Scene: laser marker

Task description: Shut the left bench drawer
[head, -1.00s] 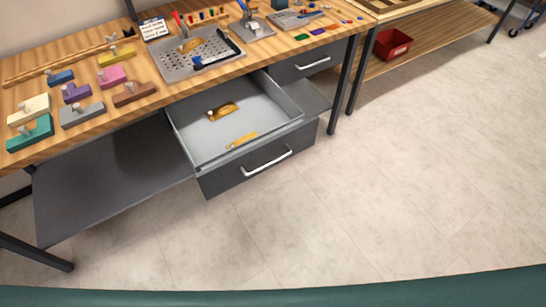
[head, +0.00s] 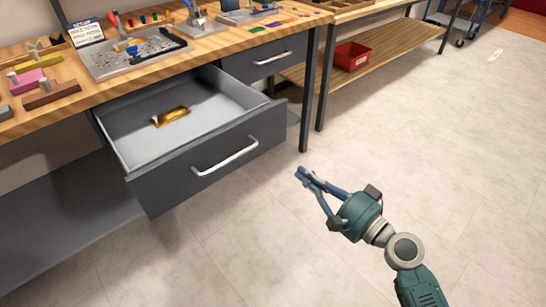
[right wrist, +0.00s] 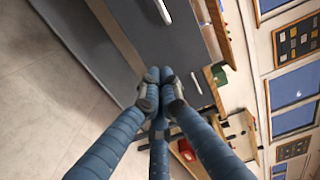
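The left bench drawer (head: 215,170) is pulled well out from under the wooden bench. Its dark grey front carries a pale bar handle (head: 225,156). A brass-coloured piece (head: 171,117) lies inside it. My right gripper (head: 302,173) is over the floor to the right of the drawer front, apart from it, with its fingertips together and nothing seen between them. In the right wrist view its blue fingers (right wrist: 159,75) meet at the tips, and a bar handle (right wrist: 163,11) shows at the top edge. My left gripper is not in view.
The right bench drawer (head: 268,60) is closed. A bench leg (head: 308,90) stands beside it. The bench top holds a perforated metal plate (head: 120,62) and small coloured parts. A red bin (head: 351,56) sits on the neighbouring shelf. The floor before the drawers is clear.

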